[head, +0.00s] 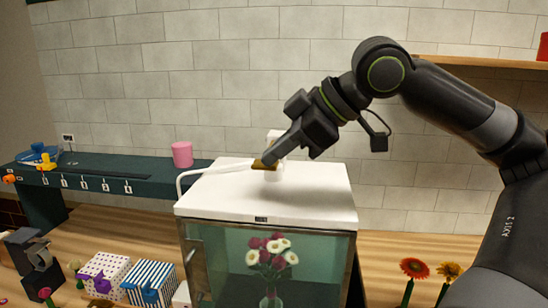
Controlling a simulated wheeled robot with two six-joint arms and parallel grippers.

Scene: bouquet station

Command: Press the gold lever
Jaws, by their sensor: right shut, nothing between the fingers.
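The gold lever (261,165) sits on top of a white-topped glass cabinet (320,195), at the foot of a small white fixture (274,137). My right gripper (270,158) reaches in from the right and points down to the left. It is shut and empty, with its tips at the lever. The fingers partly hide the lever, and I cannot tell whether they touch it or are just above it. My left gripper is not in view.
A white hose (200,172) runs to the cabinet top. Flowers (268,251) stand inside the cabinet. Patterned boxes (150,283) and a dark device (32,256) are lower left; loose flowers (414,270) are lower right.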

